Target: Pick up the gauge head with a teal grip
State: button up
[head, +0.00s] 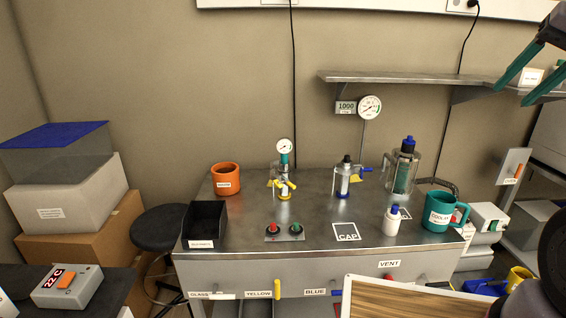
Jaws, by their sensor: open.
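The gauge head (284,147) has a round white dial on top and a teal grip (284,160) below it. It stands upright at the back left of the metal bench, on or behind a clear fixture with yellow parts (284,188); I cannot tell how it is seated. My gripper (514,84) is at the top right, with two teal fingers apart and nothing between them. It is high above the bench and far to the right of the gauge head.
The metal bench (310,235) holds an orange mug (226,178), a black bin (205,222), a button box (284,232), a white bottle (391,221) and a teal mug (440,212). Clear fixtures (344,178) stand right of the gauge head. A shelf (400,78) overhangs the back right.

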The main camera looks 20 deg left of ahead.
aim_at(284, 146)
jog(key=i+j+u, duration=0.3)
jog(key=j, duration=0.2)
jog(key=i+j+u, duration=0.3)
jog(key=i+j, duration=0.05)
jog(key=j, duration=0.15)
